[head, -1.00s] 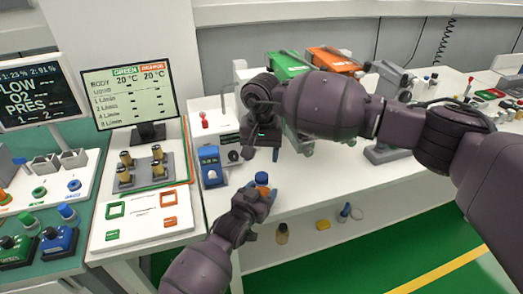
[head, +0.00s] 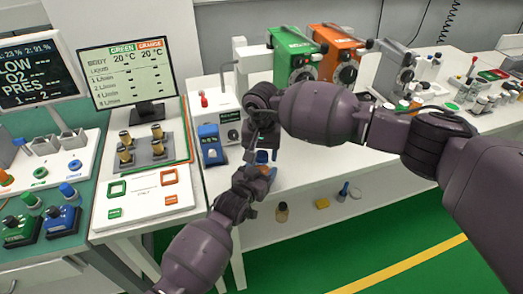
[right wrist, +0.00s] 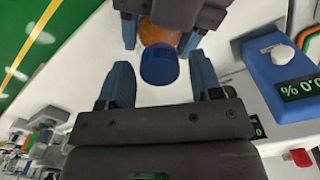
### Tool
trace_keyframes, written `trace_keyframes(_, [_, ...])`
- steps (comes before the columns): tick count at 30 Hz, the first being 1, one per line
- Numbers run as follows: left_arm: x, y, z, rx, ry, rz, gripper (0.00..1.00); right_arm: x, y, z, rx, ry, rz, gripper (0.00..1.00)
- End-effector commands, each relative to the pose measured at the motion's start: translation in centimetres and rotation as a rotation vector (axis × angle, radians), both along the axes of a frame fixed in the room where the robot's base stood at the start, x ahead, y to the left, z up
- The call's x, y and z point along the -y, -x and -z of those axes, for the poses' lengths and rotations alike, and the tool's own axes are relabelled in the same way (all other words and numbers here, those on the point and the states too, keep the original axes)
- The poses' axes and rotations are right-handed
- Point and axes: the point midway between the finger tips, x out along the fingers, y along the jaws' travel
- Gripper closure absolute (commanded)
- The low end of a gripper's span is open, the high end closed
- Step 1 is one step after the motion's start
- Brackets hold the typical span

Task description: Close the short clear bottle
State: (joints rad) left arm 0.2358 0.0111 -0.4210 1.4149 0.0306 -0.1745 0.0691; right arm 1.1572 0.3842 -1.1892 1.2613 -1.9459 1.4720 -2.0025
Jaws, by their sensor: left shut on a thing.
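My left gripper (head: 257,178) is shut on a small bottle with an orange body (right wrist: 160,32) and holds it above the white bench. A blue cap (right wrist: 160,67) is at the bottle's end; it also shows in the head view (head: 262,157). I cannot tell whether it is screwed tight. My right gripper (head: 262,140) is directly above the left one. In the right wrist view its two blue-padded fingers (right wrist: 162,78) are open, one on each side of the cap, with gaps. The left gripper's jaws partly hide the bottle body.
Green (head: 292,60) and orange (head: 336,58) units stand behind.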

Motion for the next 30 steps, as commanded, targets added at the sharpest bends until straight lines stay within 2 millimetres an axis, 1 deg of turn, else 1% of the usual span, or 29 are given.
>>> trace_keyframes(1, [0.00,0.00,0.01,0.000,0.000,0.000,1.00,-0.01,0.01,-0.01,0.000,0.000,0.000,0.48])
trace_keyframes(9, [0.01,0.01,0.01,0.000,0.000,0.000,1.00,-0.02,0.01,-0.04,0.000,0.000,0.000,0.90])
trace_keyframes(13, [0.01,0.01,0.01,0.000,0.000,0.000,1.00,-0.02,0.00,-0.05,0.000,0.000,0.017,0.90])
trace_keyframes(17, [0.02,0.01,0.01,0.000,0.000,0.000,1.00,-0.03,-0.01,-0.08,0.000,0.000,0.128,0.90])
trace_keyframes(30, [0.03,0.01,0.01,0.000,0.000,0.000,1.00,-0.02,0.00,-0.01,0.000,-0.001,0.765,0.90])
